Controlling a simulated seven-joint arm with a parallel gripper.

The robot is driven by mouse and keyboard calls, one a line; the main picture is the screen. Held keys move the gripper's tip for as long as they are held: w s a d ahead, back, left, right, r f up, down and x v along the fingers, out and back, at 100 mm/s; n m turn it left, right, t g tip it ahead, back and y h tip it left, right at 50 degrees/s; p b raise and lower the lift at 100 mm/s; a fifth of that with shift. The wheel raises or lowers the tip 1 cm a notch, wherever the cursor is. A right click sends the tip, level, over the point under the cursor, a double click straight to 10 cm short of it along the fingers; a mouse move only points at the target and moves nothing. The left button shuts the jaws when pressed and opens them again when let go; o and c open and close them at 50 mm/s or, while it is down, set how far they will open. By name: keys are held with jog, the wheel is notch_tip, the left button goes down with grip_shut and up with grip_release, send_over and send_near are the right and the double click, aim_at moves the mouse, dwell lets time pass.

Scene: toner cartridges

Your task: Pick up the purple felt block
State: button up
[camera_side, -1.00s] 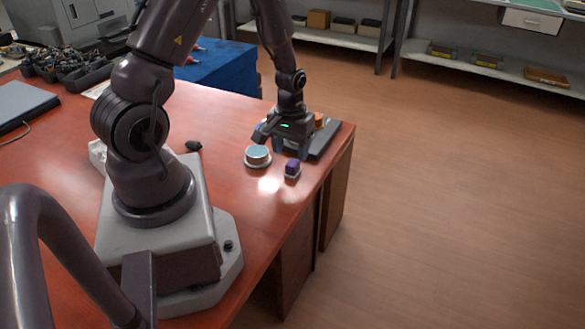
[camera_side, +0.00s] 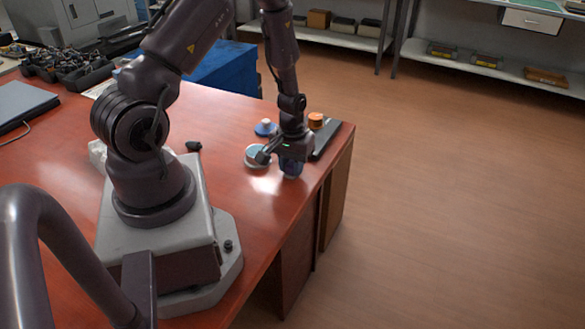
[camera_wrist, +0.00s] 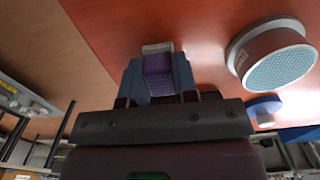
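The purple felt block (camera_wrist: 158,66) is a small block with a pale grey end. In the wrist view it lies between the two blue-grey fingers of my gripper (camera_wrist: 159,78), one on each side of it. In the side view my gripper (camera_side: 291,168) is down at the table near its right edge, and its fingers hide most of the block. The fingers look very near the block's sides, but whether they press on it cannot be told.
A round tin with a light blue top (camera_side: 257,156) stands just left of my gripper; it is also in the wrist view (camera_wrist: 272,55). Behind are a blue-and-white item (camera_side: 265,127), an orange spool (camera_side: 316,121) and a dark flat case (camera_side: 326,138). The table's right edge is close.

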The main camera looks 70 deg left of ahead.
aim_at(290, 162)
notch_tip(290, 162, up, 10)
jog(key=shift+r, duration=0.1)
dwell(0.7)
jog(key=shift+o, duration=0.4)
jog(key=shift+s+a, duration=0.15)
jog(key=shift+a, duration=0.1)
jog(key=s+a, duration=0.6)
jog(key=a, duration=0.1)
jog(key=shift+s, duration=0.4)
